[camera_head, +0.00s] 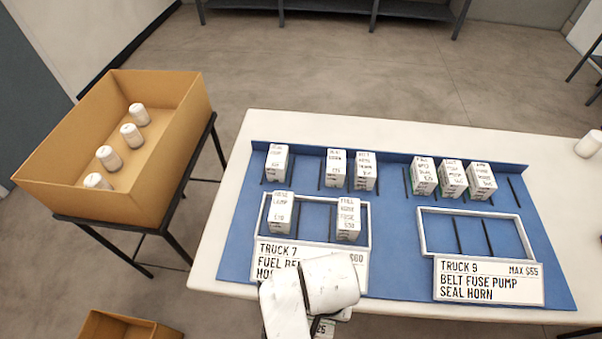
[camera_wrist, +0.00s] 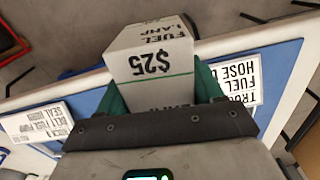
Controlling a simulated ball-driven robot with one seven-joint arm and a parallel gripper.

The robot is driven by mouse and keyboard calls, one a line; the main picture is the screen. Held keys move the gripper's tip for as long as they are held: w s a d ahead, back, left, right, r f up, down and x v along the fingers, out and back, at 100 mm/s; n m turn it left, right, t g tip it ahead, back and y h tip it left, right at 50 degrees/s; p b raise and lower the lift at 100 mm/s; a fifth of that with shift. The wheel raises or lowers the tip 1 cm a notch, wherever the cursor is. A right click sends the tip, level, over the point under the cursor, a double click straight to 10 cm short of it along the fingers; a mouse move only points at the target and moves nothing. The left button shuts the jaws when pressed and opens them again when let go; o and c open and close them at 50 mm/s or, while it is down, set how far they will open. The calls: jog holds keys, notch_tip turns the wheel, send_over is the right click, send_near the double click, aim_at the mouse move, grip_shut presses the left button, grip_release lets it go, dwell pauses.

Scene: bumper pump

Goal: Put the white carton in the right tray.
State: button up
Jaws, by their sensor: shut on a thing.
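A white carton marked FUEL LAMP $25 (camera_wrist: 155,65) is between the green fingers of my gripper (camera_wrist: 160,88), which is shut on it, in the wrist view. In the head view my arm covers most of this carton; a small part shows at the near table edge. The right tray (camera_head: 421,232) is a white frame on the blue mat, with dark slots and no carton in it. My gripper is left of it, in front of the left tray (camera_head: 368,225). The left tray holds two white cartons (camera_head: 280,213) (camera_head: 348,218), standing apart.
Several white cartons (camera_head: 423,177) stand in a row along the mat's back edge. The Truck 9 sign (camera_head: 488,281) lies in front of the right tray; the Truck 7 sign (camera_head: 280,254) is partly behind my arm. A cardboard box (camera_head: 60,180) with white bottles stands left.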

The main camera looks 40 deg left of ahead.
jog(key=w+d+f+m, duration=0.1)
jog(key=w+d+f, duration=0.2)
jog(key=d, duration=0.6)
jog(key=w+d+f+m, duration=0.2)
jog(key=w+d+f, duration=0.1)
jog(key=d+f, duration=0.5)
jog(key=w+d+f+m, duration=0.2)
jog(key=d+f, duration=0.4)
jog(key=d, duration=0.5)
jog(key=shift+w+f, duration=0.25)
jog(key=shift+w, duration=0.3)
jog(key=shift+a, duration=0.1)
